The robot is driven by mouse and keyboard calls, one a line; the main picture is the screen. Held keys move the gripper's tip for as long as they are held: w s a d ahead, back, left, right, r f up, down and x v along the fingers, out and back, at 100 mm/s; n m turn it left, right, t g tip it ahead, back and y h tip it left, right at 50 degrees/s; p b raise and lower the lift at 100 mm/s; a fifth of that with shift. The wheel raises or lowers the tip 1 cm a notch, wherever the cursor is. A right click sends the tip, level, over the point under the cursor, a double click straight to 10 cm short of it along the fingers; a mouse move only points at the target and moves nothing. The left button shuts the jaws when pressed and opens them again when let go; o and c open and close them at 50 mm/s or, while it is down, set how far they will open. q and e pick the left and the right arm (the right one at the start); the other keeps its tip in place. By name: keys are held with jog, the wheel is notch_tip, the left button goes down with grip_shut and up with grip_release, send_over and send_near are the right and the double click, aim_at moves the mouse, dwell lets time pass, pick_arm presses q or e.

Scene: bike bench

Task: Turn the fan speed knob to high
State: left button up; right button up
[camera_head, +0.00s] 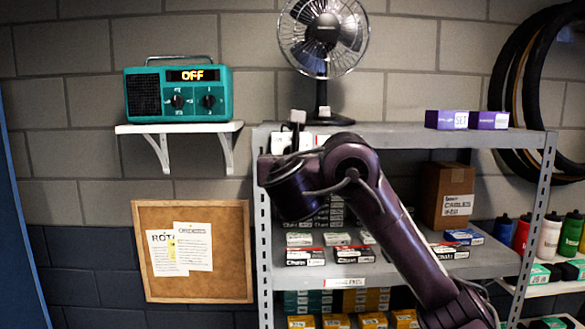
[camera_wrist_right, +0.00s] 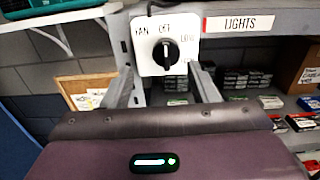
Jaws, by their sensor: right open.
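The fan speed knob (camera_wrist_right: 166,54) is a black round dial with a white pointer mark. It sits on a white plate (camera_wrist_right: 144,65) marked FAN, OFF and LOW; the mark points up, towards OFF. My right gripper (camera_wrist_right: 166,70) is open, with one finger on either side of the knob in the wrist view. I cannot tell whether the fingers touch it. In the head view my right gripper (camera_head: 296,135) is at the shelf's left front end, and my arm hides most of the plate. The black fan (camera_head: 323,38) stands above. My left gripper is out of view.
A LIGHTS label (camera_wrist_right: 245,23) is right of the plate. A teal radio (camera_head: 178,92) reading OFF sits on a wall shelf at left, above a corkboard (camera_head: 195,285).

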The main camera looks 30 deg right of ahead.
jog(key=shift+h, duration=0.3)
jog(key=shift+d+b+x, duration=0.15)
jog(key=shift+b+x, duration=0.45)
jog(key=shift+x, duration=0.45)
jog(key=shift+d+b+x, duration=0.15)
jog(key=shift+b+x, duration=0.45)
jog(key=shift+x, duration=0.45)
jog(key=shift+s, duration=0.2)
jog(key=shift+f, duration=0.1)
jog(key=c, duration=1)
